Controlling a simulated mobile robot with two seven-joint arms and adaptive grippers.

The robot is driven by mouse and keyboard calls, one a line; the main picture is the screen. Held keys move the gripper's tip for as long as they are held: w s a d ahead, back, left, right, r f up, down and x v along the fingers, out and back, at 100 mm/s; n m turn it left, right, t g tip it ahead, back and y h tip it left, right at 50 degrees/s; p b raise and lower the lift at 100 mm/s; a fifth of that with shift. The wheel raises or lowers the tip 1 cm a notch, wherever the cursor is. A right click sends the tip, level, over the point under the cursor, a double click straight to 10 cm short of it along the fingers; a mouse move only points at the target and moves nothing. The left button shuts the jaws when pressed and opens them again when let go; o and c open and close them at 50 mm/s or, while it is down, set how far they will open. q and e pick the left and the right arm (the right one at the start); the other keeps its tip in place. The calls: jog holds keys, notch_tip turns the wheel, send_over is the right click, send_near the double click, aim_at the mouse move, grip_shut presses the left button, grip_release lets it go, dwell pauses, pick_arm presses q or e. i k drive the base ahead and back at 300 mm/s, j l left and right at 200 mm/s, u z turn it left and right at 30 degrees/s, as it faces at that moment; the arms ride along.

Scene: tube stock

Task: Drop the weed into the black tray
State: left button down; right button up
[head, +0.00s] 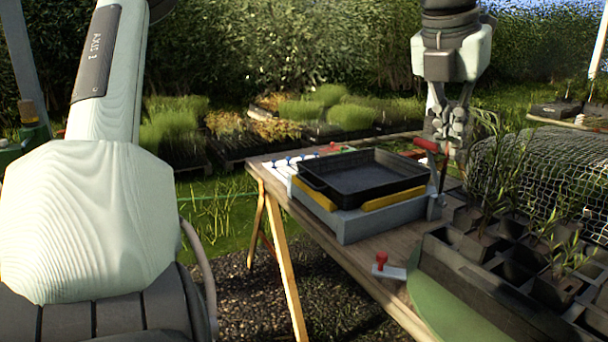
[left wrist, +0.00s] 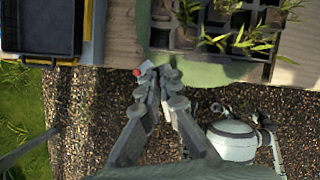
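The black tray (head: 371,184) sits on a grey stand with yellow edges on the wooden table; part of it shows at the upper left of the left wrist view (left wrist: 38,28). My left gripper (head: 450,132) points down, to the right of the tray in the head view. In the left wrist view its fingers (left wrist: 160,78) converge with their tips close together, near the table edge in the picture. I see nothing clearly held between them. Several green plants (head: 487,190) stand in the dark cell tray (head: 440,250); I cannot tell which is the weed.
A red-handled tool (head: 426,145) stands beside the black tray. A red-knobbed stamp (head: 381,262) lies near the front edge, beside a green mat (head: 440,305). Gravel (head: 320,310) lies in front of the table.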

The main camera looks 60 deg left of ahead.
aim_at(356, 180)
jog(key=j+u, duration=0.1)
jog(key=u, duration=0.35)
jog(key=j+u, duration=0.1)
jog(key=u, duration=0.35)
jog(key=j+u, duration=0.1)
jog(key=u, duration=0.4)
